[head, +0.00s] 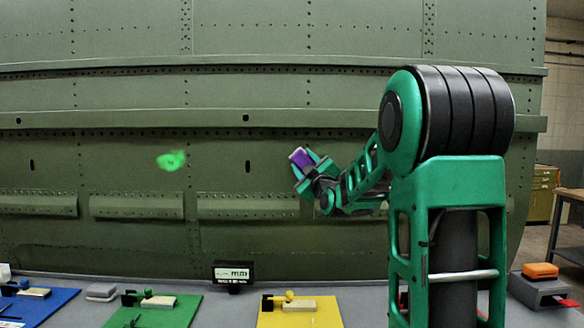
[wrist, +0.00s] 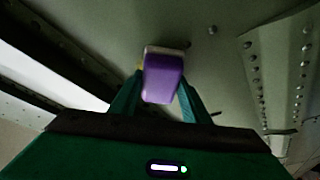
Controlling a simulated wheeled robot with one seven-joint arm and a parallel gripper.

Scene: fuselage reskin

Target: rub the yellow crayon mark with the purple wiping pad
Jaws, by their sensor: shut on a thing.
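The purple wiping pad (head: 301,158) is held between the fingers of my gripper (head: 304,166), in front of the green fuselage skin. In the wrist view the pad (wrist: 162,78) sits between the two fingers of my gripper (wrist: 160,95), with a pale layer at its far edge. It is close to the panel; I cannot tell whether it touches. No yellow crayon mark shows clearly; a small yellowish spot (wrist: 139,65) shows at the pad's left edge in the wrist view, mostly hidden. A bright green mark (head: 171,161) is on the skin to the left of my gripper.
A riveted stringer (wrist: 280,75) runs right of the pad in the wrist view. Below the fuselage (head: 250,100), a grey bench holds blue, green (head: 180,312) and yellow (head: 325,318) mats, a small black display (head: 233,273) and an orange-topped block (head: 541,271).

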